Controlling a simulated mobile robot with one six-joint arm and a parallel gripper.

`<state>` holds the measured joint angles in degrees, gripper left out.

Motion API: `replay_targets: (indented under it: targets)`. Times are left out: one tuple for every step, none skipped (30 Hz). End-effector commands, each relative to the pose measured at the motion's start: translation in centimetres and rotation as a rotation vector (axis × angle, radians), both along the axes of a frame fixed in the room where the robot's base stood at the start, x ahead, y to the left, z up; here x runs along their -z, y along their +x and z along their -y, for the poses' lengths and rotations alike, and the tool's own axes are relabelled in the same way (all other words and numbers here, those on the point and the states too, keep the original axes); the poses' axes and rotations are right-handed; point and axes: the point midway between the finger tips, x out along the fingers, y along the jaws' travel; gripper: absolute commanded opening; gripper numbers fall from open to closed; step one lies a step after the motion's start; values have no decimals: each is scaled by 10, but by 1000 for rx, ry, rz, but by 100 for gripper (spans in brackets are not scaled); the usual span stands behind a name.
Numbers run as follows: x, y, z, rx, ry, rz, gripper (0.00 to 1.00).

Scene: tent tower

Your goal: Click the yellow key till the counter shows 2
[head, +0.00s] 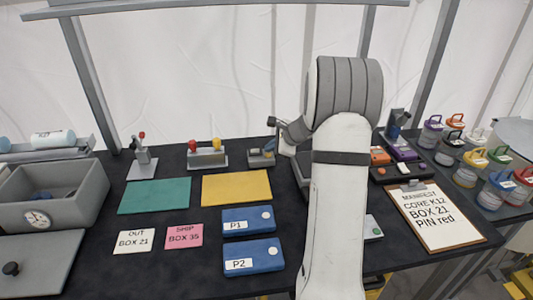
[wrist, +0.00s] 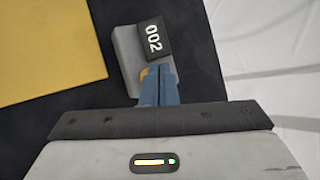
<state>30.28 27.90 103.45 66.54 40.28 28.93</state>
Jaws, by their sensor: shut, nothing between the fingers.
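The counter (wrist: 152,38) is a small black display on a grey housing and reads 002 in the wrist view. The yellow key (wrist: 145,73) shows only as a sliver beside my fingers; the rest is hidden behind them. My gripper (wrist: 159,72) is shut, with its blue fingers together and nothing between them. Its tips are over the yellow key; I cannot tell whether they touch it. In the head view the counter's unit (head: 261,158) stands at the back of the table, just left of my arm.
A stand with red and yellow knobs (head: 207,157) is close by on the left. A clipboard (head: 437,216) and several lidded jars are on the right.

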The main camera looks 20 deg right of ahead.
Motion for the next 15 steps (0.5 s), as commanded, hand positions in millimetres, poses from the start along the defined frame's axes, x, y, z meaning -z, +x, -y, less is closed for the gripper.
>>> replay_targets:
  targets:
    - [-6,0,0,0,-1,1,0]
    - [-7,0,0,0,-1,1,0]
    - [-8,0,0,0,-1,1,0]
    - [-9,0,0,0,-1,1,0]
    - [-9,0,0,0,-1,1,0]
    - [-8,0,0,0,-1,1,0]
    - [-8,0,0,1,0,1,0]
    - [-8,0,0,-1,-1,0,0]
    - [-8,0,0,0,-1,1,0]
    - [-8,0,0,0,-1,1,0]
    - [-8,0,0,0,-1,1,0]
    - [-8,0,0,-1,0,2,0]
    - [-8,0,0,0,-1,1,0]
    - [-9,0,0,0,-1,1,0]
    - [-10,0,0,-1,0,2,0]
